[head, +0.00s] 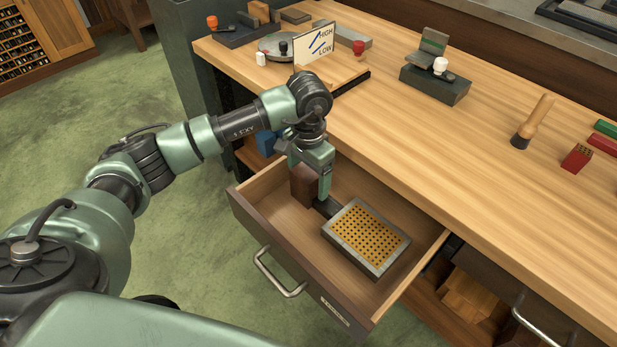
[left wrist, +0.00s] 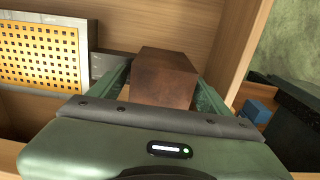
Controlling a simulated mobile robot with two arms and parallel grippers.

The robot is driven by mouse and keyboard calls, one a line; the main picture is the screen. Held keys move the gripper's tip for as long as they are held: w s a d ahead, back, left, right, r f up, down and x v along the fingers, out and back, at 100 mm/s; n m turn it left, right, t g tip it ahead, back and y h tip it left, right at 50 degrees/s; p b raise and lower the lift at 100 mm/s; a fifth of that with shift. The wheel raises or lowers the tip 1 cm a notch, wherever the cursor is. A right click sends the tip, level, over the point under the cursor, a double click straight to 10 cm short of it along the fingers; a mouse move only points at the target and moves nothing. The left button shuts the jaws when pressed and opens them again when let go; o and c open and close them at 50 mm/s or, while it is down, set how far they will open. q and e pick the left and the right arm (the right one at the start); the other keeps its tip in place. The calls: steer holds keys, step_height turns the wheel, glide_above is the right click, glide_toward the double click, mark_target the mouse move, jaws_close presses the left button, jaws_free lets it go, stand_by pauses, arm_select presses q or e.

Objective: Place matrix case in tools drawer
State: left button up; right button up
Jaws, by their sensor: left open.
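The matrix case (head: 366,238), a grey frame with a gold perforated grid, lies flat inside the open tools drawer (head: 322,287). A dark grey tab sticks out from its side toward my left gripper (head: 311,184). The left wrist view shows the case (left wrist: 40,55) at the left. My left gripper points down into the drawer, beside the case. Its open fingers stand on either side of a brown block (left wrist: 165,78); whether they touch it I cannot tell. The block also shows in the head view (head: 302,187), partly hidden by the gripper. My right gripper is not in view.
The wooden bench top (head: 450,130) is above and behind the drawer. It holds a HIGH/LOW sign (head: 314,44), a grey block device (head: 436,82), a wooden-handled tool (head: 533,122) and a red block (head: 577,158). The drawer handle (head: 279,275) juts out at the front.

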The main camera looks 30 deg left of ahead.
arm_select(q)
step_height(320, 180, up, 11)
steer(key=shift+r, duration=0.45)
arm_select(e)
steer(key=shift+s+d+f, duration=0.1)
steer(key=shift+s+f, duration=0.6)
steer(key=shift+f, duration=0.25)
